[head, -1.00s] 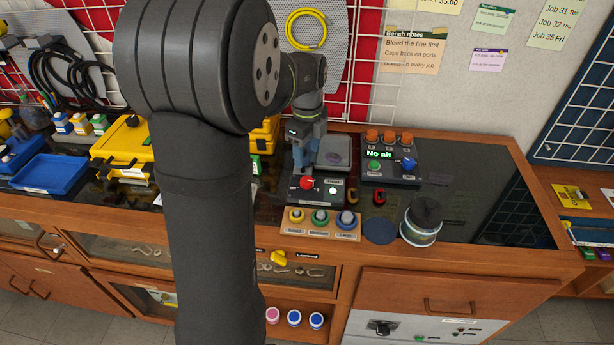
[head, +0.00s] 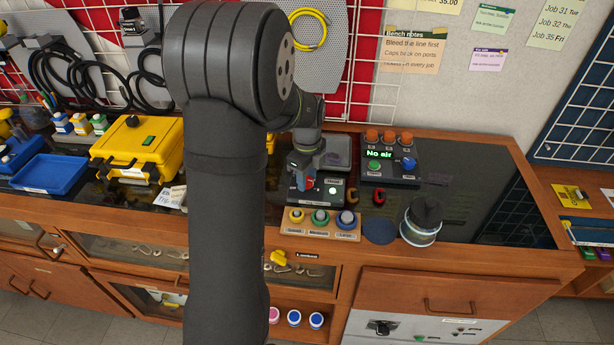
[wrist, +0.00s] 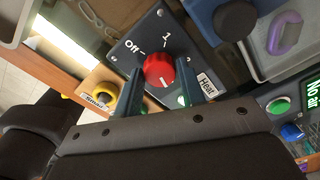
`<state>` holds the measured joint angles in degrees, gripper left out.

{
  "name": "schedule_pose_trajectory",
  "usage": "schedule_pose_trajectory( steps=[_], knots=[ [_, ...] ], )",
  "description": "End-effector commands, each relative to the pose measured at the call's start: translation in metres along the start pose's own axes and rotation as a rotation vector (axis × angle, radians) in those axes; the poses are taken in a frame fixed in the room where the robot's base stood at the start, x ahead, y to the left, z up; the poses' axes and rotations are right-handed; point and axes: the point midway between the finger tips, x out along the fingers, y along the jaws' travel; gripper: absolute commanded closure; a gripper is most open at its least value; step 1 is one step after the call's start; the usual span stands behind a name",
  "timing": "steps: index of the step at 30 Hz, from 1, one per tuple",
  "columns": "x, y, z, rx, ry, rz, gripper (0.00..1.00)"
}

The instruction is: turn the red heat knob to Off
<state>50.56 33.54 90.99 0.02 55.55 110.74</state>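The red heat knob (wrist: 159,70) sits on a dark panel (wrist: 140,45) marked "Off", "1" and "Heat" in the wrist view. I cannot clearly tell which mark it points to. My gripper (wrist: 161,88) is open, with its two blue-grey fingers apart on either side of the knob's near end. Gaps show between the knob and the fingers. In the head view my gripper (head: 307,180) is right over the heat box (head: 335,201), and the knob is mostly hidden by it.
Right behind is a box (head: 405,178) reading "No air" with a green and a blue knob. In front is a wooden strip (head: 320,235) with yellow, green and blue capped pieces. A round container (head: 421,228) and a dark disc (head: 380,231) stand to the right.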

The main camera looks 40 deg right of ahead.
Motion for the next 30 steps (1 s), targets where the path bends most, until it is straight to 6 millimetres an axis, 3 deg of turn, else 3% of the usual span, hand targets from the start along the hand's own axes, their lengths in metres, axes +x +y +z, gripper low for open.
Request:
schedule_pose_trajectory(
  steps=[1,3,4,17,30],
  knots=[
    [-0.0002,-0.0001,0.0000,0.000,0.000,0.000,0.74],
    [-0.0002,-0.0001,0.0000,0.000,0.000,0.000,0.88],
    [-0.0002,-0.0001,0.0000,0.000,0.000,0.000,0.89],
    [-0.0004,-0.0002,0.0001,-0.095,0.000,-0.002,0.89],
    [-0.0003,-0.0007,0.0003,-0.470,0.000,-0.002,0.89]
  ],
)
